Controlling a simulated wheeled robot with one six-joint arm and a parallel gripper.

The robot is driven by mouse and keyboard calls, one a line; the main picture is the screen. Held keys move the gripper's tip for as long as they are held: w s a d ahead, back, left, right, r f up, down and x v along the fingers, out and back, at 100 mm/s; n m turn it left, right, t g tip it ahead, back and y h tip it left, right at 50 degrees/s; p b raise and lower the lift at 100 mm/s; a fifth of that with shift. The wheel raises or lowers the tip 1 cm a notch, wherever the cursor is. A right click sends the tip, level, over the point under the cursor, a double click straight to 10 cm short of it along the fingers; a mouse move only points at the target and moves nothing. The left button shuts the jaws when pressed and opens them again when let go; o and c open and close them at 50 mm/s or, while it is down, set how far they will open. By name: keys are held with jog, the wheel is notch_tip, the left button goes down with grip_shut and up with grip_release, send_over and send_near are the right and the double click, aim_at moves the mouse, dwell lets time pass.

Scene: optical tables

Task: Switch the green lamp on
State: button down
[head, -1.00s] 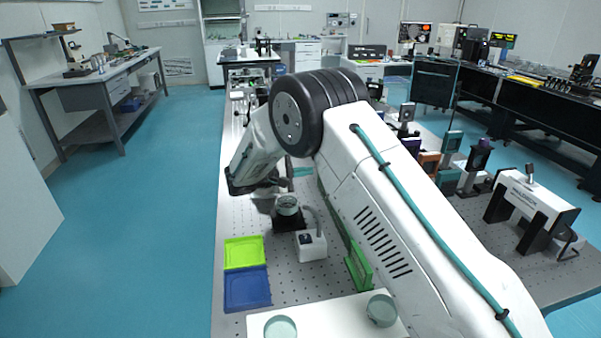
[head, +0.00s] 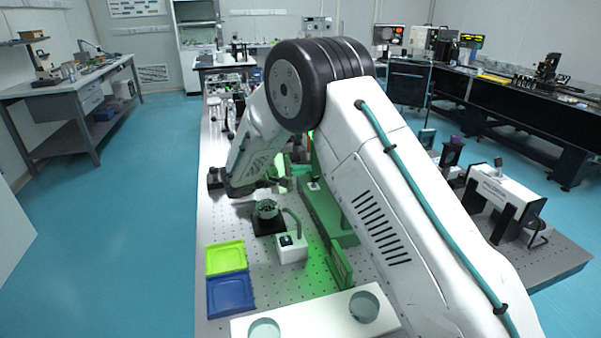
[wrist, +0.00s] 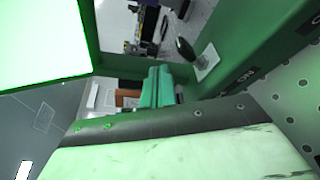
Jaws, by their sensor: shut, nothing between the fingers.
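The green lamp (head: 325,215) stands on the perforated table, partly hidden behind my arm in the head view. Green light falls on the table around it. In the wrist view a bright white-green glowing panel (wrist: 40,40) fills the upper left. Beside it is the lamp's green body (wrist: 250,45), with a black switch lever (wrist: 186,48) on a pale plate and an "ON" label. My gripper's teal fingers (wrist: 157,88) are shut and empty, near the lever but apart from it in this view. In the head view they show near the lamp's switch (head: 300,171).
A white block with a bent grey tube (head: 291,246) and a dark stand with a round top (head: 267,213) are left of the lamp. Yellow-green (head: 226,257) and blue (head: 231,293) trays lie nearer. A white board (head: 315,316) is in front. A white instrument (head: 503,194) stands right.

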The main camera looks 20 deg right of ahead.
jog(key=shift+w+d+f, duration=0.2)
jog(key=shift+w+f, duration=0.6)
jog(key=shift+w, duration=0.15)
jog(key=r, duration=0.4)
jog(key=shift+a+r, duration=0.2)
jog(key=shift+r, duration=0.05)
jog(key=s+a+f, duration=0.2)
jog(key=s+a, duration=0.1)
jog(key=a, duration=0.6)
jog(key=shift+a, duration=0.2)
